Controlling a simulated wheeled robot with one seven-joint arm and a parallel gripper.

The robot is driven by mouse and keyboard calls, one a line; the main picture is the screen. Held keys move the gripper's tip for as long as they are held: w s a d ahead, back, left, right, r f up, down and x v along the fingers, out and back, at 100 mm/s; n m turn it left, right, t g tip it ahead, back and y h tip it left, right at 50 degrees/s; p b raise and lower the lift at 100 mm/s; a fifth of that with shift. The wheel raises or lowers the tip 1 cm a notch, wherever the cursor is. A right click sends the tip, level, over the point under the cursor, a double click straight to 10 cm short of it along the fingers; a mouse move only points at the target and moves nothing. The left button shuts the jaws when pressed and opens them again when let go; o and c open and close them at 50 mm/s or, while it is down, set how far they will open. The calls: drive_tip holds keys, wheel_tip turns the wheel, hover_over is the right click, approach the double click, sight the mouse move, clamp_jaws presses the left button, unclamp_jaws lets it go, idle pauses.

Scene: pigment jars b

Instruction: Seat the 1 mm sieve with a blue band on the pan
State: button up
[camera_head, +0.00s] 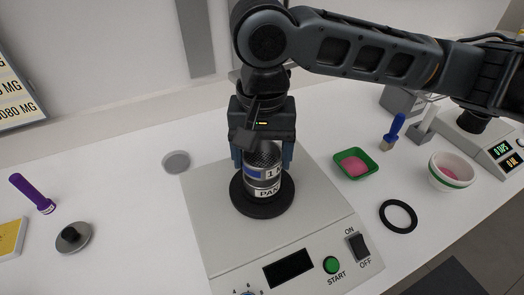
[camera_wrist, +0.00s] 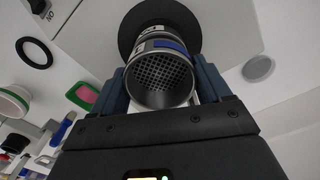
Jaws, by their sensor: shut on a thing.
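The 1 mm sieve (camera_head: 262,173) with a blue band is between the fingers of my gripper (camera_head: 262,152), which is shut on it. It sits directly above the pan (camera_head: 266,191), a metal cup labelled PAN, on the black round plate (camera_head: 240,202) of the shaker. The two look stacked and upright; whether the sieve is fully seated I cannot tell. In the wrist view, the sieve's mesh (camera_wrist: 160,78) faces the camera between the two fingers, with the blue band (camera_wrist: 170,45) behind its rim. The pan is mostly hidden there.
The shaker (camera_head: 205,215) has a START button and an ON/OFF switch at its front. To its right are a green tray (camera_head: 369,174) with pink powder, a black ring (camera_head: 412,216), a blue-handled brush (camera_head: 394,130) and a white bowl (camera_head: 437,177). A grey lid (camera_head: 177,162) and purple tube (camera_head: 32,193) are left.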

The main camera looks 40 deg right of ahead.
sight(262, 164)
drive_tip(key=shift+f, duration=0.95)
drive_tip(key=o, duration=1.1)
drive_tip(key=shift+c, duration=0.2)
drive_tip(key=shift+r, duration=3.9)
